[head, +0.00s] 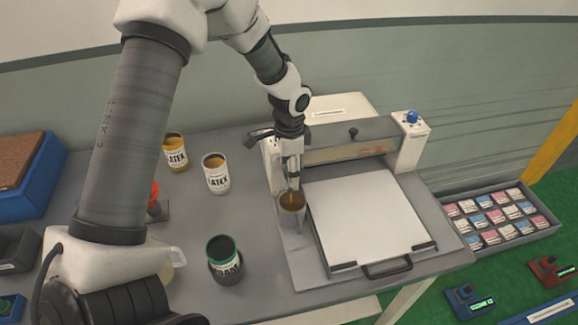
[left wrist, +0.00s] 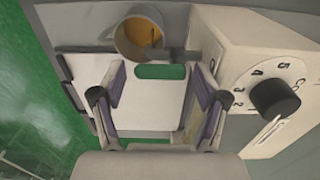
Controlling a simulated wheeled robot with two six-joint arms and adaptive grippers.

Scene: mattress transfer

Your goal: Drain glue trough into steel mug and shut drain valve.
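The grey steel mug (head: 291,212) stands upright at the left side of the white machine, with amber glue visible inside; it also shows at the top of the left wrist view (left wrist: 122,42). The machine's trough (head: 348,154) is a long tan strip behind the white plate. My left gripper (head: 290,182) points down just above the mug. In the left wrist view its fingers (left wrist: 158,85) are apart with nothing visibly held. A short grey bar (left wrist: 180,56) lies beside the mug; I cannot tell if it is the drain valve. My right gripper is not in view.
Two latex cans (head: 216,177) (head: 175,153) and a green-rimmed can (head: 224,262) stand left of the mug. A black dial (left wrist: 275,97) is on the machine's side. The white plate (head: 366,215) has a front handle (head: 387,268). A tray (head: 503,243) of small packets lies right.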

